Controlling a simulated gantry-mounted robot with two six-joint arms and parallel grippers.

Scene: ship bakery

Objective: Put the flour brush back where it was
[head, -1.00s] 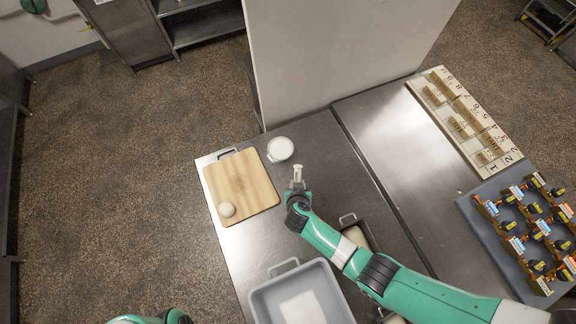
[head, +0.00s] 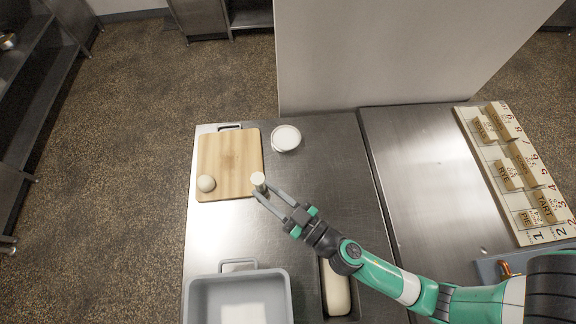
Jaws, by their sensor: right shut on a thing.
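My left gripper is not in view.
A dough ball (head: 206,183) lies on the board. A round white bowl (head: 286,138) stands to its right. A grey tub (head: 191,307) is at the front, with a pan holding a pale loaf shape (head: 337,290) beside it. A numbered rack (head: 500,198) stands at the right.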

